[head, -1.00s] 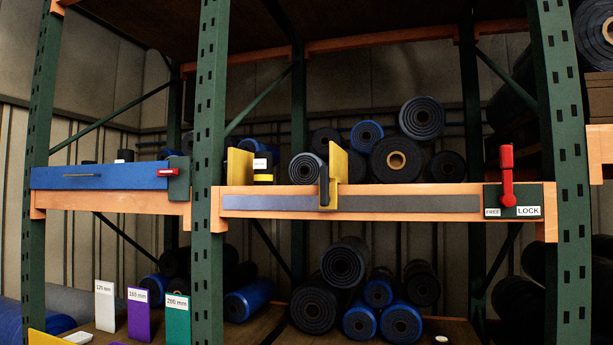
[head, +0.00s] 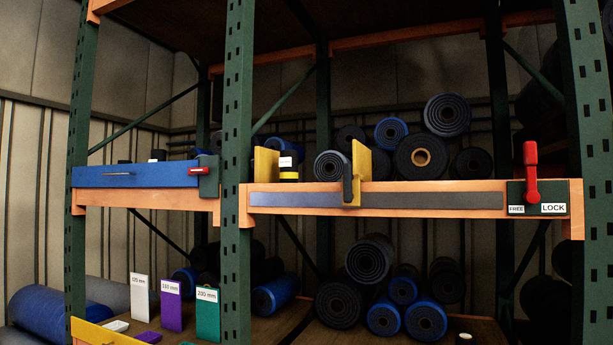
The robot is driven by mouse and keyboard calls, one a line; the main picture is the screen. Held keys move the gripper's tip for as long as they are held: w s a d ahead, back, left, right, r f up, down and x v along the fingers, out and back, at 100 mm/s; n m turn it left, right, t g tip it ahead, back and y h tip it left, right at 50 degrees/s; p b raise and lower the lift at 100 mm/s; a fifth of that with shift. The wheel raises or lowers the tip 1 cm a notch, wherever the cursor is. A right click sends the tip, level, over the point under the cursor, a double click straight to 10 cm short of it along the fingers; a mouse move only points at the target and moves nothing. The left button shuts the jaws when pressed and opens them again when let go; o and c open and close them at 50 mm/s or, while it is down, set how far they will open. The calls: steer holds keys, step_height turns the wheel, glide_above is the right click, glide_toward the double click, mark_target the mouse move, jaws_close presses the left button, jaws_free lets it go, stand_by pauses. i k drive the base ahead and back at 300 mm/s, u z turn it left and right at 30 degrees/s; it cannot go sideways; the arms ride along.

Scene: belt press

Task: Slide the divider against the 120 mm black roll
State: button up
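The yellow divider (head: 361,162) with a black handle (head: 348,183) stands on the orange shelf beam, at the grey slide strip (head: 430,200). A dark roll (head: 330,166) lies end-on just left of the divider; I cannot tell if they touch. A second yellow plate (head: 266,163) stands further left. A larger black roll with a tan core (head: 421,157) lies right of the divider. No size label shows on the rolls, so I cannot tell which is 120 mm. A red lever (head: 531,172) stands upright between the FREE and LOCK labels. My gripper is not in view.
A blue drawer front (head: 135,175) is on the left bay. Labelled cards, white (head: 139,297), purple (head: 171,305) and green (head: 207,314), stand on the lower shelf beside stacked rolls (head: 385,290). Green uprights (head: 237,150) frame the bays.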

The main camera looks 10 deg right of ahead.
mark_target(362, 163)
steer(key=i, duration=0.95)
